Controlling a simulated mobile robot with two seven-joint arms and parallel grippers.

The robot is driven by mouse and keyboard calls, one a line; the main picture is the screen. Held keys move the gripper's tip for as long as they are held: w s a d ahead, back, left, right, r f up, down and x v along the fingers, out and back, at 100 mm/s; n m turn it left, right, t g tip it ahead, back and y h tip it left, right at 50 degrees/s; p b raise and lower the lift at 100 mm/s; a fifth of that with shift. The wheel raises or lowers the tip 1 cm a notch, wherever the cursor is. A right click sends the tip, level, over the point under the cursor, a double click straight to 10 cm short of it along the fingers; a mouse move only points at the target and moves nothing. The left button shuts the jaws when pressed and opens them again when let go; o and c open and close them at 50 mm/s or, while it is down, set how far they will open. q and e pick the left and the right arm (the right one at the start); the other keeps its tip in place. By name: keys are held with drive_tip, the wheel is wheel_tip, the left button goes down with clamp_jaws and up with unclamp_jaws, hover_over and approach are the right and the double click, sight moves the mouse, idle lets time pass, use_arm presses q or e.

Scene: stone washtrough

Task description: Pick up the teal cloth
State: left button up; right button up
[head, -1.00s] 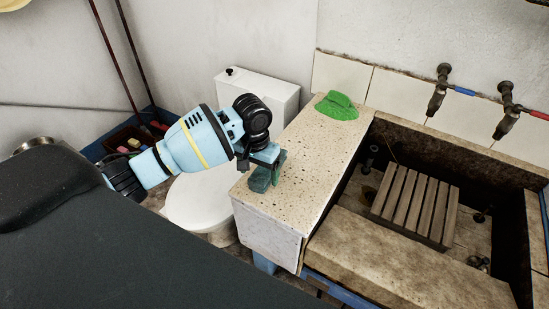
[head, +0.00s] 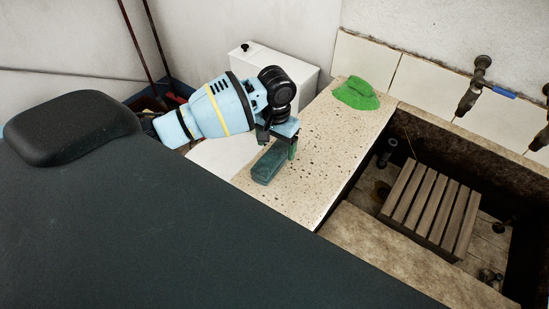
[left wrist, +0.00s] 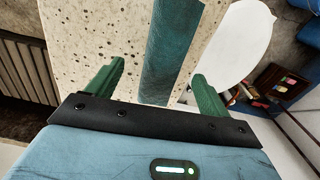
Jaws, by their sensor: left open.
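The teal cloth (head: 270,164) is a dark, narrow folded bar lying on the speckled stone counter (head: 318,150), near its left end. My left gripper (head: 286,146) is over the counter at the cloth's far right end, its green fingers pointing down. In the left wrist view the gripper (left wrist: 157,86) is open and empty. The cloth (left wrist: 170,50) runs lengthwise between the two spread fingers, apart from both. I cannot tell the exact height of the fingertips above the counter. My right gripper is not in view.
A green cloth (head: 357,93) lies at the counter's back end. Right of the counter is the sunken trough with a slatted wooden rack (head: 432,207); taps (head: 473,85) are on the wall above. A white toilet cistern (head: 290,68) stands behind my left arm. The counter between the cloths is clear.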

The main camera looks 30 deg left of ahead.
sight(274, 154)
use_arm(q)
drive_tip(key=f, duration=0.3)
drive_tip(key=shift+a+f, duration=0.4)
drive_tip(key=shift+f, duration=0.65)
drive_tip(key=shift+c, duration=0.3)
drive_tip(key=c, duration=1.1)
drive_tip(key=shift+r, duration=0.15)
